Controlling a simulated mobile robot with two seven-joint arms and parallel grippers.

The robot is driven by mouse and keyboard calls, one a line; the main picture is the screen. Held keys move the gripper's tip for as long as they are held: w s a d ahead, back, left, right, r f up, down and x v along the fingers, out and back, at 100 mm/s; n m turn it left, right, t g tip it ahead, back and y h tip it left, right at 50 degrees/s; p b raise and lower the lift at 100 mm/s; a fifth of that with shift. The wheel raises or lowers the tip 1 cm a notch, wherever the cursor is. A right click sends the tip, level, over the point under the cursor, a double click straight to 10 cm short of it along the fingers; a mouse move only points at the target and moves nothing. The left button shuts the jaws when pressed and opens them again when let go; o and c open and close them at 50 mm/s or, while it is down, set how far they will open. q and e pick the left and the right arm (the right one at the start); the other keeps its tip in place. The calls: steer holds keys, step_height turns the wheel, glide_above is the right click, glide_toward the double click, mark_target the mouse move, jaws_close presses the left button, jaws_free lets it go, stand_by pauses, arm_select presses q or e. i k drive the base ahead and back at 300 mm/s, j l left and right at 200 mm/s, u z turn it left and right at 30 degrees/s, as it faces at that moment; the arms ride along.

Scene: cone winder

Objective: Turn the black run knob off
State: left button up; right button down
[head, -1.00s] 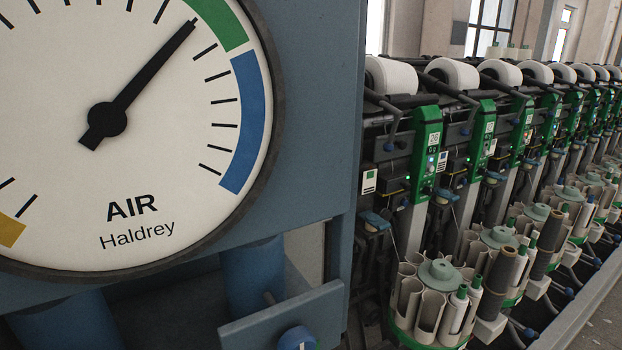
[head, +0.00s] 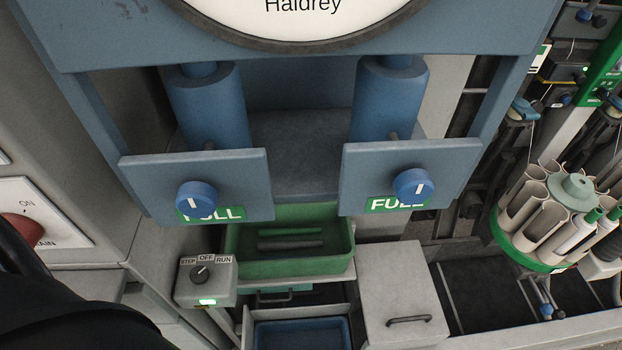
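The black run knob (head: 199,274) sits on the front of a small grey switch box (head: 221,292) at the lower left of the head view. The box is labelled STEP, OFF and RUN from left to right. The knob's small pale mark appears to lean up and to the right, towards RUN, but it is too small to be sure. A green lamp (head: 208,302) below the knob is lit. Neither of my grippers is in view.
A green tray (head: 290,262) is right of the switch box, with a grey lidded box (head: 402,300) beyond. A red knob (head: 22,228) is at far left. A large dark shape covers the lower-left corner.

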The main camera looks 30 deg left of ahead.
mark_target(200, 275)
steer(key=k+l, duration=1.7)
steer(key=k, duration=0.15)
